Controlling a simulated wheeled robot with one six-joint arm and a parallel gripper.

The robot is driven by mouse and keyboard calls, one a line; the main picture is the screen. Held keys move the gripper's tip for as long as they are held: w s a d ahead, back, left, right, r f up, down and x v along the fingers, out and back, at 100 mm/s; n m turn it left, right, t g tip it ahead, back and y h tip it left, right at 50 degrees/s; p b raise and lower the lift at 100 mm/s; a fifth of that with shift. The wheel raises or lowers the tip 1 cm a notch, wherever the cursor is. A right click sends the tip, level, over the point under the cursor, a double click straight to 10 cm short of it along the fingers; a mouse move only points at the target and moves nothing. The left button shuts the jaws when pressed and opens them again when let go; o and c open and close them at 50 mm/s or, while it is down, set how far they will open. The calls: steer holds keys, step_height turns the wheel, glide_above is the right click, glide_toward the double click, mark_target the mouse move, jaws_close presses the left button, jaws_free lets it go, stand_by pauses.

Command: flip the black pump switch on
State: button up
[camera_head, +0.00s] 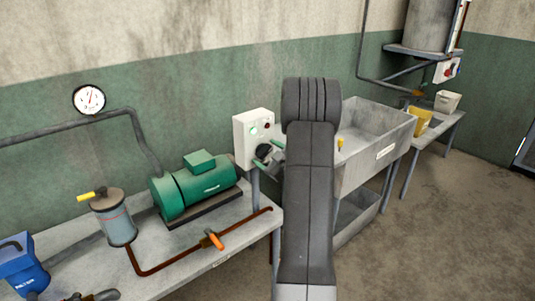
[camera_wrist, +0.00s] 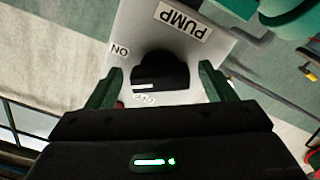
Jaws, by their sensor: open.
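The black pump switch (camera_wrist: 160,70) is a round knob on a white panel, with an upside-down PUMP label (camera_wrist: 184,19) on the panel. Its white mark lies beside the OFF lettering (camera_wrist: 145,99); the ON lettering (camera_wrist: 120,50) is at upper left. In the head view the white switch box (camera_head: 242,142) stands at the bench's right end, with a lit green lamp (camera_head: 254,129) and a dark red one. My gripper (camera_wrist: 159,82) is open, its green fingers on either side of the knob, with gaps visible. My arm partly hides it in the head view.
A green motor pump (camera_head: 193,188) sits on the bench (camera_head: 185,262) left of the box. A grey canister (camera_head: 116,222), a rusty pipe with an orange handle (camera_head: 213,239) and a blue container (camera_head: 20,263) are further left. A metal sink (camera_head: 360,165) stands right of my arm.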

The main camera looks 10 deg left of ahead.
steer(key=c, duration=1)
steer(key=shift+f+m+b, duration=0.1)
steer(key=shift+m+b, duration=0.65)
steer(key=shift+m, duration=0.25)
steer(key=shift+m+b, duration=0.4)
steer(key=shift+m, duration=1.5)
steer(key=o, duration=1)
